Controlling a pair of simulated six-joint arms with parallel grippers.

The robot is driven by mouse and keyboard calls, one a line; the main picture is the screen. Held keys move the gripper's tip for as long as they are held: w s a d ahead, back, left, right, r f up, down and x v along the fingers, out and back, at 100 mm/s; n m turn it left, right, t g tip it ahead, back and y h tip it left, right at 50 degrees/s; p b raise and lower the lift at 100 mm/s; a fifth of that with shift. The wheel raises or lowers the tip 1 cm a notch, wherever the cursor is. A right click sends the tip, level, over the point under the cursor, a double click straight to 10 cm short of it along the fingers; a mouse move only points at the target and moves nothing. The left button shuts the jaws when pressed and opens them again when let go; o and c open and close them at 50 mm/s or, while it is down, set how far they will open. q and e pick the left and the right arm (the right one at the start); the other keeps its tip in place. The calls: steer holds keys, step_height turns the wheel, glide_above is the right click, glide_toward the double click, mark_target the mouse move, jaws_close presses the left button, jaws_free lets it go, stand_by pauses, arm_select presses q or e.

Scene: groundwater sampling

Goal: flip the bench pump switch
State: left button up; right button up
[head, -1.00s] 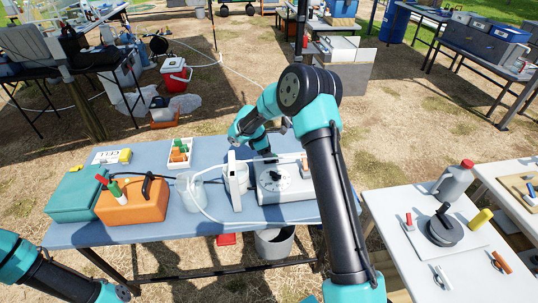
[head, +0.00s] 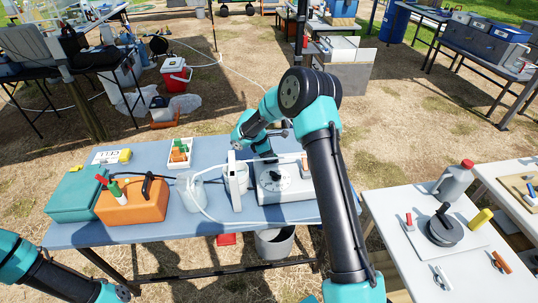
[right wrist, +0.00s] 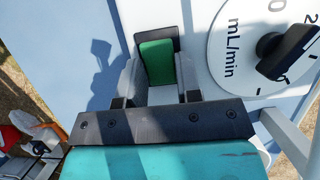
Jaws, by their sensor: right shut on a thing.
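The bench pump (head: 297,194) is a light grey box with a round dial on top, on the blue table. In the right wrist view its white dial (right wrist: 232,68) reads mL/min and has a black knob (right wrist: 284,53). The pump switch (right wrist: 158,62) shows there as a green rocker in a dark frame, between my right fingers. My right gripper (right wrist: 158,88) is shut on it, with one grey finger on each side. In the head view my right gripper (head: 270,157) is at the pump's back edge, and the switch cannot be made out. My left gripper is outside the view.
A white upright unit (head: 237,182) and a clear jug (head: 189,188) with tubing stand left of the pump. Farther left are an orange case (head: 135,207) and a teal case (head: 77,197). A white tray (head: 181,153) lies behind. A white side table (head: 398,222) stands right.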

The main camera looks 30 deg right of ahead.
steer(key=shift+s+d+t+y, duration=0.15)
steer(key=shift+t+y, duration=0.1)
steer(key=shift+y, duration=0.4)
steer(key=shift+d+t+y, duration=0.15)
steer(key=shift+t+y, duration=0.15)
steer(key=shift+y, duration=0.4)
steer(key=shift+s+d+t+y, duration=0.15)
steer(key=shift+t+y, duration=0.1)
steer(key=shift+y, duration=0.4)
steer(key=shift+w, duration=0.1)
steer(key=o, duration=0.9)
steer(key=shift+r, duration=0.1)
steer(key=shift+r, duration=0.1)
step_height(320, 180, up, 17)
steer(key=shift+d+r, duration=0.1)
